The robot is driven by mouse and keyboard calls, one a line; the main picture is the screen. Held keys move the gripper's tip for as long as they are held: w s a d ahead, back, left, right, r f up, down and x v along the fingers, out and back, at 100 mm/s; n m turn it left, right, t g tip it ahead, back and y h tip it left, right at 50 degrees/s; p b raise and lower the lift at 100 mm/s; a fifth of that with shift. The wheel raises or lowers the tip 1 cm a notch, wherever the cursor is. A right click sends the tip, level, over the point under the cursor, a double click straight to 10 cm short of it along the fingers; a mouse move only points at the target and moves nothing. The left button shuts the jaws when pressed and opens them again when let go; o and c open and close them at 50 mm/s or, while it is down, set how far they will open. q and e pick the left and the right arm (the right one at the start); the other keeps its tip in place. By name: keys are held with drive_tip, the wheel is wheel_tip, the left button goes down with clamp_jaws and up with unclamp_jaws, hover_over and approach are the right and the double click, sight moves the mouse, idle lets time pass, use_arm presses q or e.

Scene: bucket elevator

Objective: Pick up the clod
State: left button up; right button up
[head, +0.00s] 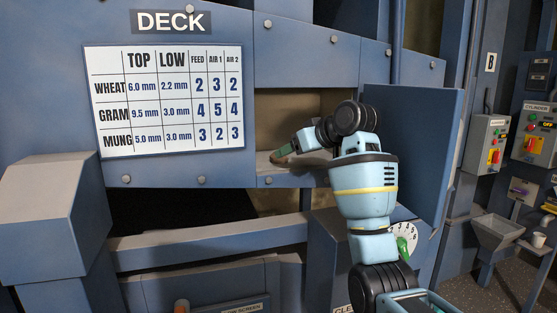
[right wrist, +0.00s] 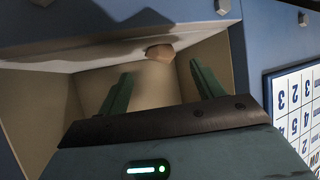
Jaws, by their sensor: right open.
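The clod (right wrist: 160,52) is a small brown lump at the far side of the open recess in the right wrist view. My right gripper (right wrist: 161,78) is open, its two green fingers reaching into the recess. The clod lies beyond the fingertips, roughly between their lines, and nothing is held. In the head view, my right gripper (head: 283,154) is at the recess opening, low on its left side. I cannot make out the clod there. My left gripper is not in view.
The recess (head: 295,103) is framed by blue metal panels, with an open blue door (head: 412,140) on its right. A ledge runs along its bottom. A DECK settings chart (head: 165,100) is at left. Control boxes (head: 487,145) stand farther right.

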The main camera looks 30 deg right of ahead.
sight(285, 158)
drive_tip(key=x, duration=0.5)
drive_tip(key=shift+s+f, duration=0.1)
drive_tip(key=shift+f, duration=0.05)
drive_tip(key=c, duration=1)
